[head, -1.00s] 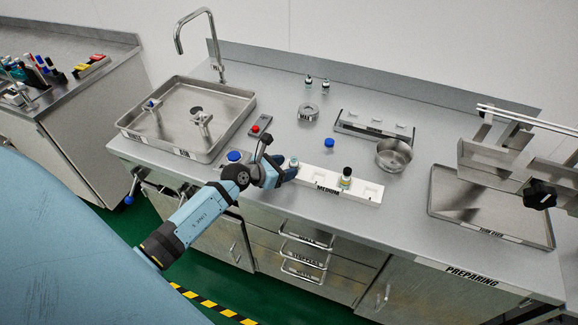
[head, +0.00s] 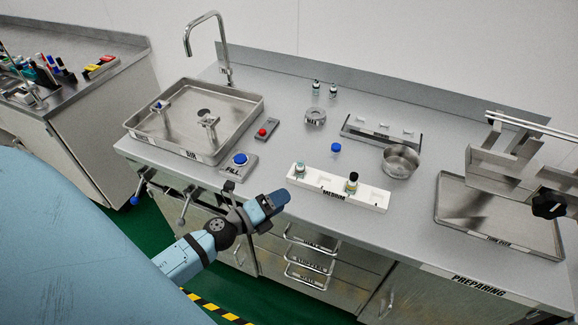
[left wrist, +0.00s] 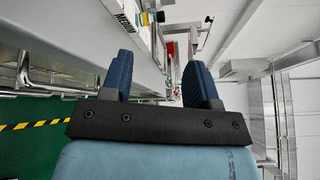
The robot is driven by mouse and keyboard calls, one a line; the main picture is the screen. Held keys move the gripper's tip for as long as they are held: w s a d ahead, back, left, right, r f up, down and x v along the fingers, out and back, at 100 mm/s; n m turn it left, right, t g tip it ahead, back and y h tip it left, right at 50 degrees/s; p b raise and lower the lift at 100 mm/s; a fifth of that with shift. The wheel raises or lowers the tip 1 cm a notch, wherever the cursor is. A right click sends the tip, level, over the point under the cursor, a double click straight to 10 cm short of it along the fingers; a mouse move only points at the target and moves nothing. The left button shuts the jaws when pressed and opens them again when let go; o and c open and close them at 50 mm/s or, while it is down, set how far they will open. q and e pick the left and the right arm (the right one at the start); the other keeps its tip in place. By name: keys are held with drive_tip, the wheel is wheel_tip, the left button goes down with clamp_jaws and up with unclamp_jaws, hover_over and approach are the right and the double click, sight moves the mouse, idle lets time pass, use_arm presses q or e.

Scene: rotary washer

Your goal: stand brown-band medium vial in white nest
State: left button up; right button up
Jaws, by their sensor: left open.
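The white nest (head: 338,191), labelled MEDIUM, lies near the counter's front edge in the head view. A small vial with a pale teal top (head: 300,168) stands upright in its left end. A dark-capped vial (head: 352,183) with a yellowish part stands farther right in it. Band colours are too small to tell, so I cannot say which vial has the brown band. My left gripper (head: 283,198) is in front of the counter edge, left of and below the nest, apart from both vials. In the left wrist view its blue fingers (left wrist: 158,82) are spread with nothing between them.
A blue cap (head: 336,148) lies behind the nest, with a metal bowl (head: 400,163) to the right. The blue FILL button (head: 240,159) and sink basin (head: 162,138) are left. Two vials (head: 316,87) stand at the back. A tray (head: 470,228) lies at right.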

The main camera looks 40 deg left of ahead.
use_arm(q)
drive_tip(key=s+d+f+n+g, duration=0.2)
drive_tip(key=s+d+f+n, duration=0.3)
drive_tip(key=n, duration=0.6)
drive_tip(key=s+d+f+n+g+y, duration=0.1)
drive_tip(key=s+d+f+n+g, duration=0.2)
drive_tip(key=s+d+f+n, duration=0.3)
drive_tip(key=d+n, duration=0.1)
drive_tip(key=n, duration=0.4)
drive_tip(key=shift+s+d+g, duration=0.2)
drive_tip(key=shift+g, duration=0.1)
